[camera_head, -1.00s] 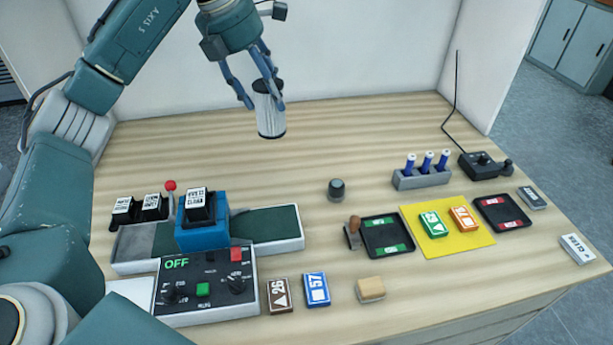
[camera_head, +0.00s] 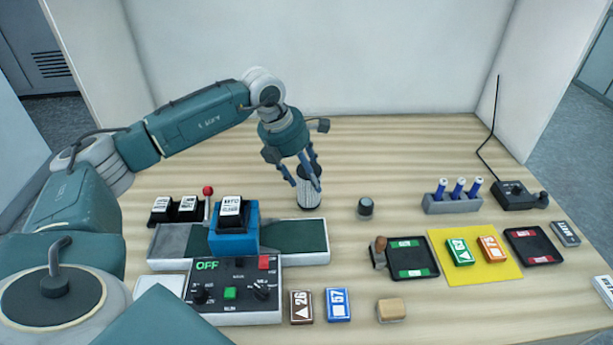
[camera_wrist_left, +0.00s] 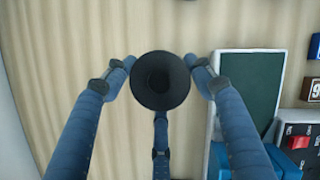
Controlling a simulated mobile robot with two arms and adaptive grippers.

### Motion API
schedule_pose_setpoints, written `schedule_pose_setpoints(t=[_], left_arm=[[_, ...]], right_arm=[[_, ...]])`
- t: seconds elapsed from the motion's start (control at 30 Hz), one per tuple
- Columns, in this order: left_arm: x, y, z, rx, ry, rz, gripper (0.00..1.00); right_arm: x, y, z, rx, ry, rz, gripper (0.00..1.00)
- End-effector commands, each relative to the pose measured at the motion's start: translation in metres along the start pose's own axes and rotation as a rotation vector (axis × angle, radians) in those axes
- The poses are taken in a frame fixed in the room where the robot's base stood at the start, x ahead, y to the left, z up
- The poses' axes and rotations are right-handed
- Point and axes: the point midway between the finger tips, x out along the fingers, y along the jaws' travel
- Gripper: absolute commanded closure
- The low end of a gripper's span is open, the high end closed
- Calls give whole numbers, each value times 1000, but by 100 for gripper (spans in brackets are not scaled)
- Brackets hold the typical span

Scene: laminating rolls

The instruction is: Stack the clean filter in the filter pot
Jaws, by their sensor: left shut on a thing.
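A pale, ribbed cylindrical filter (camera_head: 308,197) with dark ends stands upright in my left gripper (camera_head: 307,183), just behind the right end of the green belt. My left gripper is shut on it, with fingers around its sides. In the left wrist view the filter's round black top (camera_wrist_left: 160,80) sits between the fingers (camera_wrist_left: 160,85). I cannot tell whether its lower end touches the table. A small dark round cup-like thing (camera_head: 365,208) stands to the right of the filter; I cannot tell if it is the filter pot. My right gripper is not in view.
The belt unit (camera_head: 300,240) with a blue block (camera_head: 233,243) and a control panel (camera_head: 235,300) reading OFF lies front left. The table's back is clear.

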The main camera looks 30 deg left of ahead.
Motion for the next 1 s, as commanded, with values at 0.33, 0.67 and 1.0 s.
schedule_pose_setpoints(t=[0.33, 0.67, 1.0], left_arm=[[15, 0, -5, 0, -2, 0, 76], [18, 0, -6, 0, -1, 0, 26], [12, 0, -4, 0, -1, 0, 26]], right_arm=[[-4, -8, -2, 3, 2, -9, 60], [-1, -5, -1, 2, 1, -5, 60], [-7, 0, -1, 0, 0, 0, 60]])
